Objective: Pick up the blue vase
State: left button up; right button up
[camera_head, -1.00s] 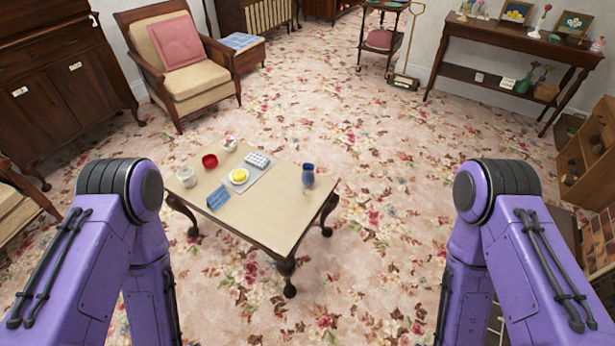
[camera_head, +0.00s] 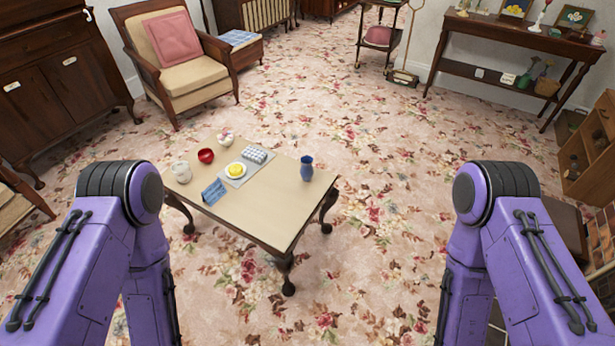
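The blue vase (camera_head: 306,169) stands upright near the right end of the small wooden table (camera_head: 262,217). It is clear of the other things on the table. My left arm comes in at the lower left and my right arm at the lower right. Both grippers are outside the picture, so their state does not show. Nothing visible touches the vase.
The table also bears a red bowl (camera_head: 206,155), a white cup (camera_head: 181,171), a plate with yellow food (camera_head: 235,170), an egg tray (camera_head: 258,154) and a blue card (camera_head: 213,192). An armchair (camera_head: 183,76) stands behind. Flowered carpet (camera_head: 385,180) lies open right of the table.

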aim_at(306, 169)
jog(key=z, duration=0.55)
jog(key=k, duration=0.65)
jog(key=z, duration=0.75)
jog(key=i, duration=2.85)
jog(key=u, duration=1.8)
jog(key=i, duration=1)
jog(key=u, duration=0.95)
